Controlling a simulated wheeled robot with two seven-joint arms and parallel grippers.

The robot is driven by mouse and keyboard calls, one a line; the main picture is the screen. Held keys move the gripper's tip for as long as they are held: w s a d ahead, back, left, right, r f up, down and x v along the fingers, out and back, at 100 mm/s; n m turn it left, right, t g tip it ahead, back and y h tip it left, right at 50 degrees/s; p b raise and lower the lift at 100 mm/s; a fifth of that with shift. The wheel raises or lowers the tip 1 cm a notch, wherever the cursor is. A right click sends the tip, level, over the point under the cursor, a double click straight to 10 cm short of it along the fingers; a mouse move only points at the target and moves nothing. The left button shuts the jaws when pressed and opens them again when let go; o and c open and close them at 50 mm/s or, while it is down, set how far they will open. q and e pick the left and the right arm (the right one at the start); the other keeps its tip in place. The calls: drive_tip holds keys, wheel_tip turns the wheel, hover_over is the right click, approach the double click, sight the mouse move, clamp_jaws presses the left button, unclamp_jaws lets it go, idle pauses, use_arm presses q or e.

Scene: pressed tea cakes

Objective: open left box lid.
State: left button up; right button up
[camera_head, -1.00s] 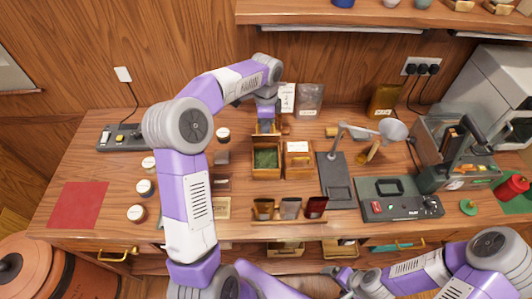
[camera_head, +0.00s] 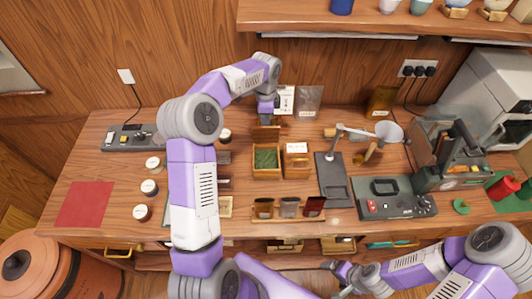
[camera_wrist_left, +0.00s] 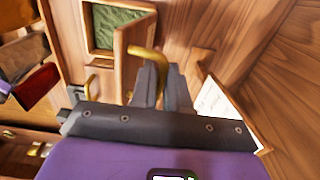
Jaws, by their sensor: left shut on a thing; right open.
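The left wooden box (camera_head: 266,173) stands mid-table with green loose tea (camera_head: 266,158) inside, uncovered. Its wooden lid (camera_head: 266,134) stands raised at the back edge of the box. My left gripper (camera_head: 267,108) is just behind and above the lid. In the left wrist view my left gripper (camera_wrist_left: 166,90) is shut on a curved brass handle (camera_wrist_left: 148,56) beside the raised lid (camera_wrist_left: 132,45); the green tea (camera_wrist_left: 115,27) shows beyond it. My right gripper (camera_head: 338,272) is low at the front of the table, open and empty.
A second wooden box (camera_head: 297,166) with a white label stands right beside the left box. A rack of small pouches (camera_head: 289,208) is in front. A lamp stand (camera_head: 334,178) and a scale (camera_head: 394,199) are to the right. A red mat (camera_head: 85,203) lies at left.

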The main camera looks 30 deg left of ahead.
use_arm(q)
drive_tip(key=shift+w+a+f+p, duration=0.25)
drive_tip(key=shift+w+p, duration=0.2)
drive_tip(key=shift+w, duration=0.1)
drive_tip(key=shift+w+a+f+p, duration=0.2)
drive_tip(key=shift+w+a+p, duration=0.1)
drive_tip(key=shift+w+p, duration=0.25)
drive_tip(key=shift+w+a+f+p, duration=0.2)
drive_tip(key=shift+w+a+p, duration=0.15)
drive_tip(key=shift+p, duration=0.2)
